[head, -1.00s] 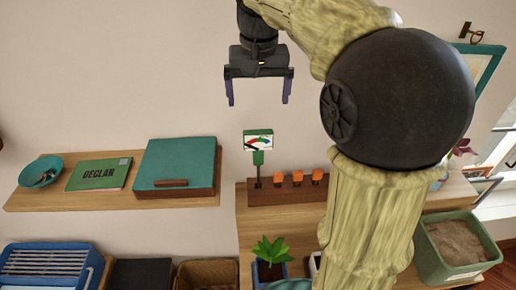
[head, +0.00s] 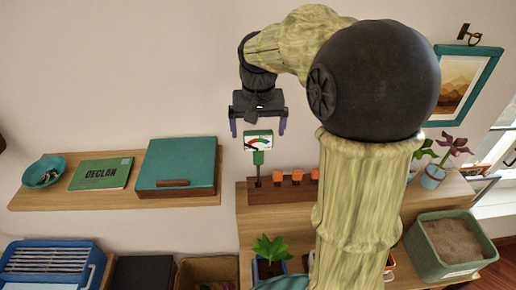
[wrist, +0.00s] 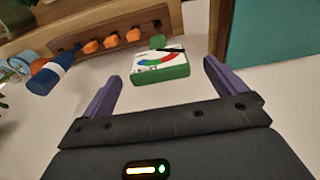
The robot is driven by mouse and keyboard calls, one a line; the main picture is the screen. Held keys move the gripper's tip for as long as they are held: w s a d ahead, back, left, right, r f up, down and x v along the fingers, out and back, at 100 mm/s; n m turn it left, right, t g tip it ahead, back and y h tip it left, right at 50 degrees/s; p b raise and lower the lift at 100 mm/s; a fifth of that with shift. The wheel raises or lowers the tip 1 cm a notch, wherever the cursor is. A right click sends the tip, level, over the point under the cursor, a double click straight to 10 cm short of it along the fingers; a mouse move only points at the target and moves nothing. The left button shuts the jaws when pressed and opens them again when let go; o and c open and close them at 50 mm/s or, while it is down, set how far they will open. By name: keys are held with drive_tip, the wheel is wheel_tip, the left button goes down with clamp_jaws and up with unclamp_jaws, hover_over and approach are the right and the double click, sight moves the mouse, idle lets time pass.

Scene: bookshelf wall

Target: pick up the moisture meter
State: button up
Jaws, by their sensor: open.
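The moisture meter (head: 258,141) has a green and white head with a coloured dial. It stands upright on a thin stem in a brown wooden rack (head: 285,191). In the wrist view the meter's head (wrist: 160,66) lies ahead of my gripper, between the lines of its fingers. My gripper (head: 258,133) is open, with its two purple fingers apart on either side of the meter's top in the head view. In the wrist view the open fingers (wrist: 160,78) hold nothing, and I see no contact with the meter.
Several orange-topped things (head: 297,178) stand in the rack just right of the meter. A teal box (head: 177,164), a green book (head: 101,174) and a teal bowl (head: 44,171) sit on the left shelf. A potted plant (head: 270,252) stands below. The wall around the gripper is bare.

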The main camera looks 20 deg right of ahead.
drive_tip(key=f+p, duration=0.1)
drive_tip(key=f, duration=0.1)
drive_tip(key=w+f, duration=0.1)
drive_tip(key=f, duration=0.2)
drive_tip(key=shift+d+p, duration=0.15)
drive_tip(key=shift+p, duration=0.25)
drive_tip(key=shift+r, duration=0.1)
drive_tip(key=c, duration=1.1)
drive_tip(key=shift+o, duration=0.2)
wheel_tip(320, 180, up, 10)
drive_tip(key=shift+b, duration=0.95)
